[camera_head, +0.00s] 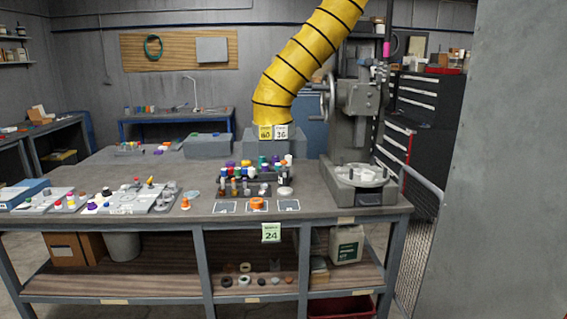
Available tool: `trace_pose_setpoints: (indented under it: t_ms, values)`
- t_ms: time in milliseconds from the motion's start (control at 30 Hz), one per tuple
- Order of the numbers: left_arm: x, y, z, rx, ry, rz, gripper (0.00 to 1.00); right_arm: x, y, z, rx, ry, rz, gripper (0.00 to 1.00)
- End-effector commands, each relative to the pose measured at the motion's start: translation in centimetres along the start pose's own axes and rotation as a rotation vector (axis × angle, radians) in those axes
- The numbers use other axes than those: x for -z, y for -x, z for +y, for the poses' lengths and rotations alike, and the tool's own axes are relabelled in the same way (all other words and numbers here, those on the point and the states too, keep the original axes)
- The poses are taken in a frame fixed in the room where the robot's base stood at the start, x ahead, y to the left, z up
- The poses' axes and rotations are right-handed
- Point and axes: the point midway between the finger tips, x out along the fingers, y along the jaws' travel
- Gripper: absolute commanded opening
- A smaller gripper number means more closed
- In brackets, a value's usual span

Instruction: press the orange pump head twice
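An orange object (257,204), squat and roundish, sits near the front edge of the workbench (340,208), between two flat panels with pale outlines. It may be the orange pump head, but it is too small to be sure. A smaller orange item (185,203) stands further left, by the grey trays. Neither of my grippers is in view, and nothing is touching the orange object.
A rack of small coloured-cap bottles (250,188) stands just behind the orange object. A white round dish (285,191) is beside it. A grey press (355,110) stands at right, and a yellow duct (300,65) hangs behind. Grey trays (130,200) lie left.

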Motion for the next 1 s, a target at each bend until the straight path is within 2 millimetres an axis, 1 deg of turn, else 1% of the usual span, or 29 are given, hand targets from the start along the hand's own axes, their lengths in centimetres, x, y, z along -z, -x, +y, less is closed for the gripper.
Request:
trace_pose_setpoints:
  t_ms: [33, 200, 233, 1000]
  values:
    - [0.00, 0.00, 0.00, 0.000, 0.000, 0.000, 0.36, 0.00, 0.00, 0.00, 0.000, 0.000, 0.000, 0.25]
    - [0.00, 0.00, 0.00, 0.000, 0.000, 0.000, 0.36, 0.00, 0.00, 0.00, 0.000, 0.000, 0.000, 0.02]
    - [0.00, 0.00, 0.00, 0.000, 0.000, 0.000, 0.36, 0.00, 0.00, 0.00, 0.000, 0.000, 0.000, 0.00]
    - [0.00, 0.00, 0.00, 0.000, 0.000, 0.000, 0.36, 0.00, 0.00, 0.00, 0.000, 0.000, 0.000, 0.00]
